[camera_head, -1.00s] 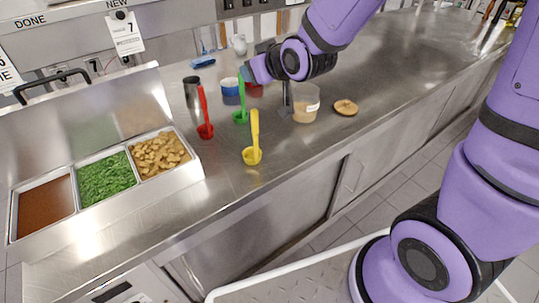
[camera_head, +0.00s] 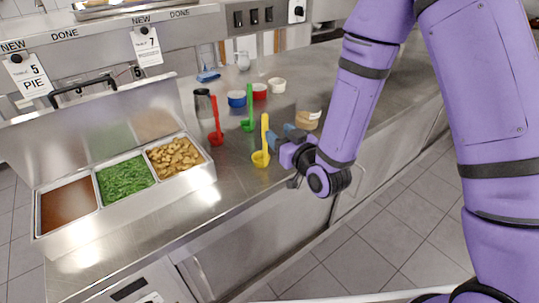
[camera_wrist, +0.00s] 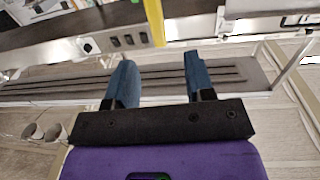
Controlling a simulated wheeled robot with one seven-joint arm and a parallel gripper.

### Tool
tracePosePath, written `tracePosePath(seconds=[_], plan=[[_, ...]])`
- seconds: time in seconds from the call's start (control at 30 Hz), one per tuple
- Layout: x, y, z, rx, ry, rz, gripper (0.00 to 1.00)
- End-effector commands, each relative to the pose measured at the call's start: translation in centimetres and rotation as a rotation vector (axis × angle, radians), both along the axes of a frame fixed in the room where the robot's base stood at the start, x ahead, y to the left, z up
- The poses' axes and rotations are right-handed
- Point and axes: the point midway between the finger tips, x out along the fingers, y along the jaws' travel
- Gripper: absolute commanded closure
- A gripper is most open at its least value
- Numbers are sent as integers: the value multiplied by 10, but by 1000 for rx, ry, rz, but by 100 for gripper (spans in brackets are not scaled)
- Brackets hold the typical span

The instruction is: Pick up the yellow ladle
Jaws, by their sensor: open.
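The yellow ladle (camera_head: 261,157) stands on the steel counter with its handle pointing up, to the right of the green and red ladles. My gripper (camera_head: 281,135) is close to the right of its handle, with the fingers pointing left towards it. In the wrist view, my gripper (camera_wrist: 160,65) has its two blue fingers apart with nothing between them. The yellow handle (camera_wrist: 153,20) shows just beyond the fingertips, roughly in line with the gap. The ladle's bowl is out of the wrist view.
The green ladle (camera_head: 248,124) and red ladle (camera_head: 216,137) stand close by on the left. Behind are blue (camera_head: 236,99), red (camera_head: 259,91) and cream (camera_head: 277,85) bowls. A food container (camera_head: 307,120) is behind my gripper. A topping station (camera_head: 100,208) is at left.

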Motion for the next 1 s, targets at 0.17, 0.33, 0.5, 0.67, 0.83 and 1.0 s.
tracePosePath(seconds=[0.17, 0.33, 0.5, 0.67, 0.83, 1.0], plan=[[24, 14, 1, 1, -2, 0, 51], [39, 23, 1, 0, -1, 1, 51], [48, 27, 1, 0, 0, 0, 51], [67, 38, 3, 1, -2, 0, 51], [84, 47, 3, -1, 2, 1, 51], [89, 50, 3, -1, 2, 1, 51]])
